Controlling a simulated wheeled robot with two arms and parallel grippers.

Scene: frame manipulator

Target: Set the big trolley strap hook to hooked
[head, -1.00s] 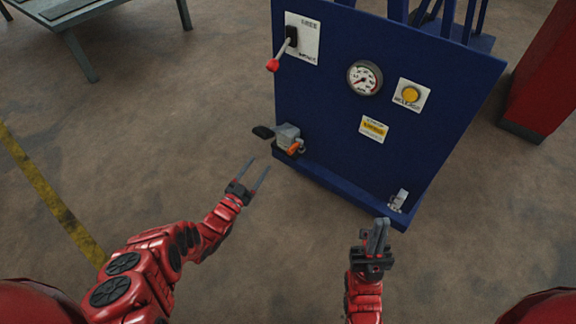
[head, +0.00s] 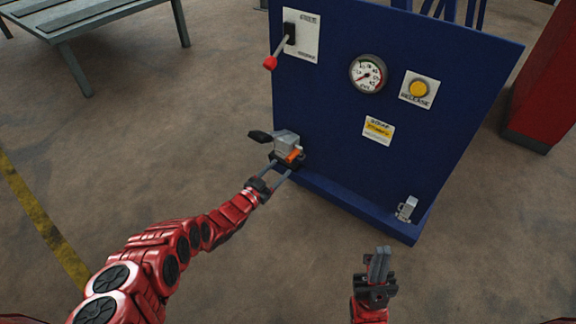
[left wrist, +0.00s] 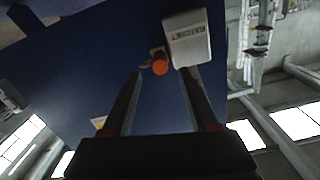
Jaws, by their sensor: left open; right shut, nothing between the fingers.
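The blue trolley panel (head: 330,110) stands in front of me. A grey ratchet box (head: 286,143) with a black handle (head: 260,136) is at its lower left. An orange piece (head: 294,155), perhaps the strap hook, sits at the ratchet's lower edge. A metal bracket (head: 406,208) is at the panel's lower right. My left gripper (head: 284,170) is open just below the orange piece. In the left wrist view, the orange end (left wrist: 160,66) shows between and beyond the fingertips, beside the ratchet (left wrist: 188,40); contact is unclear. My right gripper (head: 380,252) is shut and empty, below the bracket.
Above on the panel are a red-knobbed lever (head: 271,62), a gauge (head: 368,74), a yellow release button (head: 418,89) and a strap label (head: 378,130). A grey bench (head: 95,20) is at the upper left and a red cabinet (head: 545,95) at the right. The floor in front is clear.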

